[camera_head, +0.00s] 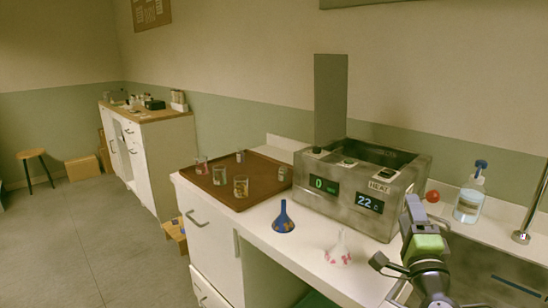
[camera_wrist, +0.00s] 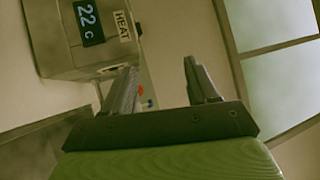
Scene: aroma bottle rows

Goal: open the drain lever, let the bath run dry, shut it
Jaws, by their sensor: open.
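The bath is a grey metal box (camera_head: 318,192) with an open top, standing on the white counter. Its displays read 0 and 22 C beside a HEAT label. In the wrist view the bath (camera_wrist: 50,45) is at upper left, turned on its side. A red ball knob (camera_head: 432,196), seemingly the drain lever's, shows at the bath's right side; its position is unclear. In the wrist view a small red spot (camera_wrist: 141,91) shows beside the left finger. My gripper (camera_head: 413,207) is open and empty, in front of the bath's right end. The water level inside is hidden.
A pump bottle (camera_head: 468,203) stands right of the knob, near a sink (camera_head: 490,262) and tap (camera_head: 522,236). A blue funnel (camera_head: 283,220) and a pink-spotted white flask (camera_head: 339,250) stand before the bath. A brown tray (camera_head: 216,193) holds several glasses at left.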

